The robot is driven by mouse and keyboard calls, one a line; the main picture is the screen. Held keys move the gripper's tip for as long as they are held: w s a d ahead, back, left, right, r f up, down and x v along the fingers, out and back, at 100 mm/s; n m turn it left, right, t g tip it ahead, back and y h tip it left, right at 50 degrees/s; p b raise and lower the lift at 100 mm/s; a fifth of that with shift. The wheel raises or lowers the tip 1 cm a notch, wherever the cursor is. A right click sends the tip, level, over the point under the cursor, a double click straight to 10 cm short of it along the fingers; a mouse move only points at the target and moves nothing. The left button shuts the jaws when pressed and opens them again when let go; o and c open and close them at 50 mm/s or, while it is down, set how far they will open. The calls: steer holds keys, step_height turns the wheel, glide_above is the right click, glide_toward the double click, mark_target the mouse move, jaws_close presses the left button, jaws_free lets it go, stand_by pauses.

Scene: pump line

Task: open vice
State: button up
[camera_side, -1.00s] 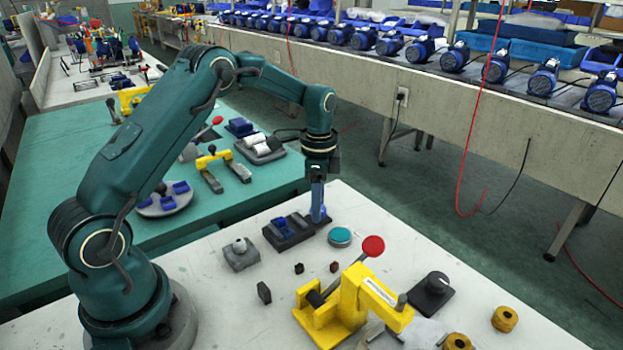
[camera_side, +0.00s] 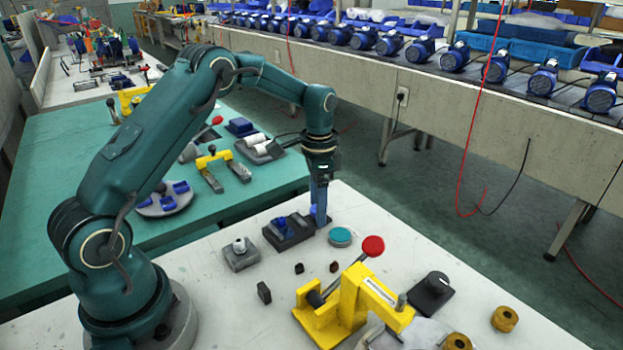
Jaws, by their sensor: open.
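A yellow clamp-like device (camera_side: 345,307) with a red ball-ended lever (camera_side: 372,247) stands on the white table, lever tilted up. A dark block (camera_side: 290,237) with a blue part (camera_side: 283,227) on it sits left of my gripper. I cannot tell for certain which of these two is the vice. My gripper (camera_side: 321,220) points straight down at the right end of the dark block, low over the table. It is open; the gap between its fingers is hard to see from this side. A bit of blue shows behind the fingers; whether they touch anything is hidden.
A teal disc (camera_side: 340,236) lies just right of my gripper. A grey block with a white knob (camera_side: 240,253), small dark pieces (camera_side: 264,292), a black part (camera_side: 431,293) and brass-coloured cylinders (camera_side: 504,319) stand around. The green table (camera_side: 90,215) lies to the left.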

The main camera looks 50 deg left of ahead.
steer(key=n, duration=0.9)
steer(key=shift+n, duration=0.4)
steer(key=s+d+r+t, duration=0.2)
steer(key=r, duration=0.7)
steer(key=s+d+r+t, duration=0.1)
steer(key=d+r, duration=0.2)
steer(key=r, duration=0.5)
steer(key=s+d+r+t, duration=0.1)
steer(key=s+d, duration=0.1)
steer(key=s, duration=0.5)
steer(key=s+d+t, duration=0.2)
steer(key=s+d, duration=0.1)
steer(key=s, duration=0.4)
steer(key=shift+s+d+r+h, duration=0.2)
steer(key=shift+r+h, duration=0.1)
steer(key=shift+r, duration=0.1)
steer(key=s+f+m, duration=0.1)
steer(key=f+m, duration=0.1)
steer(key=f, duration=0.1)
steer(key=s+f+m, duration=0.1)
steer(key=m, duration=0.1)
steer(key=shift+s+a+f, duration=0.25)
steer(key=shift+s+a, duration=0.1)
steer(key=shift+a, duration=0.05)
